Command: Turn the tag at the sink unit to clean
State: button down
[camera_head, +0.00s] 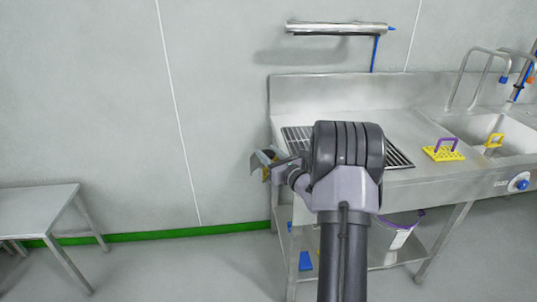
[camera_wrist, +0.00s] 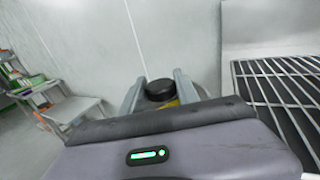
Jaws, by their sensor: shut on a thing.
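The steel sink unit (camera_head: 340,93) stands against the wall, with its basin at the right and a dark drain grid at the left. My gripper (camera_head: 262,163) is at the left end of the unit, beside the grid. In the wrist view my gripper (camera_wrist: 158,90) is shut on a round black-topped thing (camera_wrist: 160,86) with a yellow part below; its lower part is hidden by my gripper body. I cannot make out a clean mark on it. A round blue and white piece (camera_head: 518,182) sits on the unit's front at the right.
A yellow piece with a purple handle (camera_head: 443,151) lies on the worktop, and a yellow handled thing (camera_head: 494,144) is in the basin. A steel table (camera_head: 38,208) stands at the left. The floor between table and sink is clear.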

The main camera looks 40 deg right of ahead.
jog(key=n+y, duration=0.2)
jog(key=y, duration=0.2)
jog(key=n+y, duration=0.3)
jog(key=y, duration=0.1)
jog(key=shift+g, duration=0.4)
jog(key=shift+n+g+y, duration=0.85)
jog(key=shift+n+y, duration=0.3)
jog(key=shift+y, duration=0.35)
jog(key=shift+n+g+y, duration=0.85)
jog(key=shift+n+y, duration=0.3)
jog(key=shift+y, duration=0.35)
jog(key=c, duration=0.9)
grip_release()
jog(key=shift+a, duration=0.1)
